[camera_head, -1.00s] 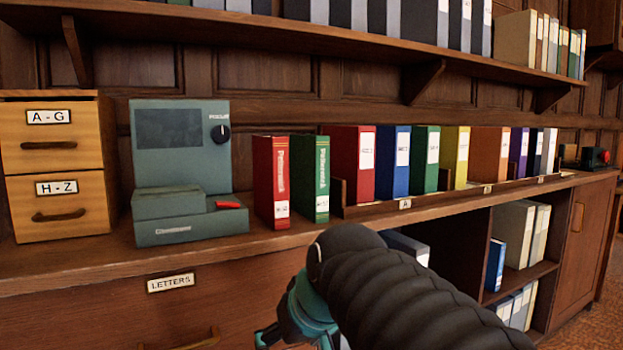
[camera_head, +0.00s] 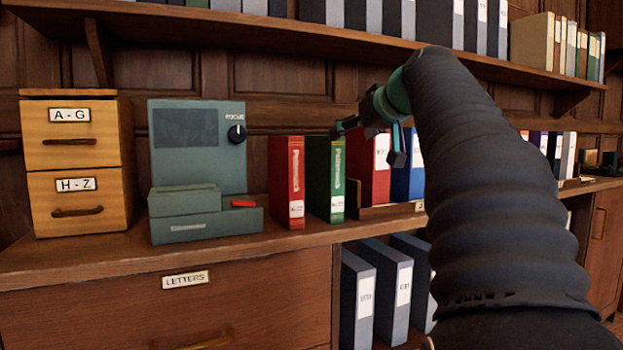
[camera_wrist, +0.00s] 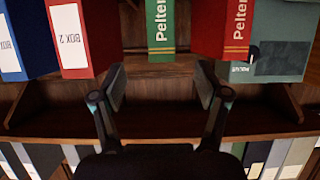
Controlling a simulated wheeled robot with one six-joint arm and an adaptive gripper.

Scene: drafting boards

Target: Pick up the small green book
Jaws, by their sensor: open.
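The small green book (camera_head: 318,185) stands upright on the wooden counter, with gold lettering and a white label on its spine. A matching red book (camera_head: 286,182) stands close on its left. In the wrist view the picture is turned over, and the green book (camera_wrist: 160,27) shows at the top centre, beyond my fingers. My gripper (camera_head: 367,144) is open and empty, up in front of the binders just right of the green book. In the wrist view its two fingers (camera_wrist: 160,85) are spread apart, with nothing between them.
A low wooden rack (camera_head: 383,211) with a red binder (camera_head: 375,166) and a blue binder (camera_head: 407,180) stands right of the green book. A grey-green viewer (camera_head: 197,150) is on the left. A shelf (camera_head: 250,27) with files runs above.

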